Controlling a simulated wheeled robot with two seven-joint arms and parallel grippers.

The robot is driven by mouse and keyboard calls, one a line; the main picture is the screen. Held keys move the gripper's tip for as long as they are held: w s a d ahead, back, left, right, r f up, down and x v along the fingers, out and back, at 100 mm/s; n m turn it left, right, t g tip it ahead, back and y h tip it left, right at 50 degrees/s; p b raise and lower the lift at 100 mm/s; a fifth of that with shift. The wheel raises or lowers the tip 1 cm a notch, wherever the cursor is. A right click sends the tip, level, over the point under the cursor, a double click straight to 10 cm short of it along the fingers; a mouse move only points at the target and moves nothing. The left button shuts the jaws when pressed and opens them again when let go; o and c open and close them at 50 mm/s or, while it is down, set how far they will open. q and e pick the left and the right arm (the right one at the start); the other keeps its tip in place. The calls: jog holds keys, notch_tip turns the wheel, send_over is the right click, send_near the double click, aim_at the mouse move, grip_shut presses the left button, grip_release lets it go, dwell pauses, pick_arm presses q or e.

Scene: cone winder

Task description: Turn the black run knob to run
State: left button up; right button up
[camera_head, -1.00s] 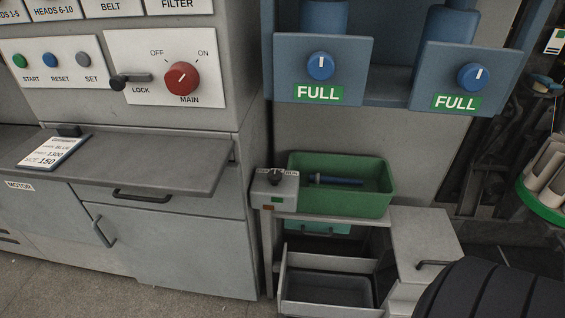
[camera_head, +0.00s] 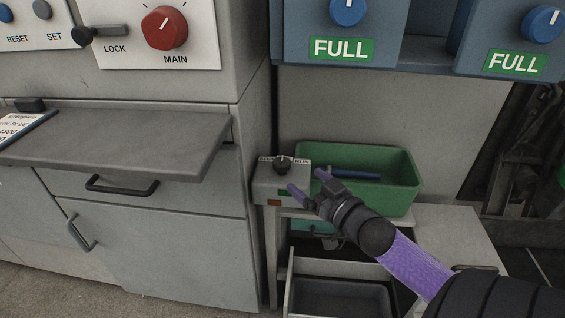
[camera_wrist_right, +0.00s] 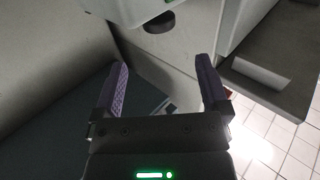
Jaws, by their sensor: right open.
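The black run knob (camera_head: 282,165) sits on top of a small grey control box (camera_head: 268,187), with a RUN label to its right and another label to its left. Its pointer direction is too small to tell. My right gripper (camera_head: 308,181) is open and empty, with purple fingers, just right of and in front of the knob, apart from it. In the right wrist view the gripper (camera_wrist_right: 160,70) spreads its fingers with nothing between them. A dark rounded part (camera_wrist_right: 160,22) lies beyond the tips; I cannot tell if it is the knob. My left gripper is not in view.
A green bin (camera_head: 400,195) holding a blue rod (camera_head: 356,175) stands right beside the control box. An open grey drawer (camera_head: 345,275) is below. A grey shelf (camera_head: 150,140) juts out at left. Blue housings with FULL signs (camera_head: 342,48) hang above.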

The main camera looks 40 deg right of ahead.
aim_at(287, 166)
jog(key=w+b, duration=0.1)
jog(key=w, duration=0.1)
jog(key=w+b, duration=0.2)
jog(key=w, duration=0.1)
jog(key=w+d+b, duration=0.1)
jog(key=w, duration=0.1)
jog(key=shift+w+f, duration=0.3)
jog(key=shift+w, duration=0.05)
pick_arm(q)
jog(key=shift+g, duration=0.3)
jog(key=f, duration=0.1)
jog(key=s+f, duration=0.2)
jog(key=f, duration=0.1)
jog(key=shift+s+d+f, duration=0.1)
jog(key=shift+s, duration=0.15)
pick_arm(e)
jog(key=shift+w+r, duration=0.15)
jog(key=shift+w, duration=0.1)
